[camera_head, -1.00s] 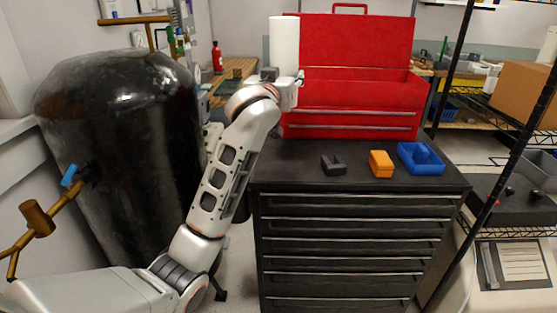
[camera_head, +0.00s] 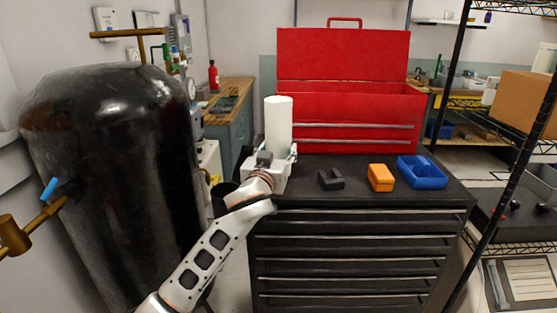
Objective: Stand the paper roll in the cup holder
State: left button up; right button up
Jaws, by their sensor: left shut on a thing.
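The paper roll (camera_head: 278,122) is a plain white cylinder, held upright in front of the left part of the red toolbox. My left gripper (camera_head: 279,154) is shut on its lower part, above the left end of the black cabinet top. The roll's bottom is hidden by the gripper, so I cannot tell whether it touches anything. A dark, round, cup-like holder (camera_head: 221,196) shows at the cabinet's left side, to the left of and below the gripper. It is partly hidden by my arm. My right gripper is not in view.
The open red toolbox (camera_head: 345,105) stands at the back of the black cabinet (camera_head: 350,230). A small black block (camera_head: 331,180), an orange box (camera_head: 380,178) and a blue bin (camera_head: 421,173) sit on its top. A big black tank (camera_head: 115,190) stands at left.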

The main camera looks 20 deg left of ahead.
pick_arm(q)
notch_tip(320, 180, down, 2)
jog(key=shift+w+f, duration=0.1)
jog(key=shift+f, duration=0.15)
jog(key=shift+r, duration=0.1)
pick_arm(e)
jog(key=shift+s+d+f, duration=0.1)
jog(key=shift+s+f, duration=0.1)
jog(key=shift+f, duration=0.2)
pick_arm(q)
jog(key=o, duration=1.2)
jog(key=shift+o, duration=0.2)
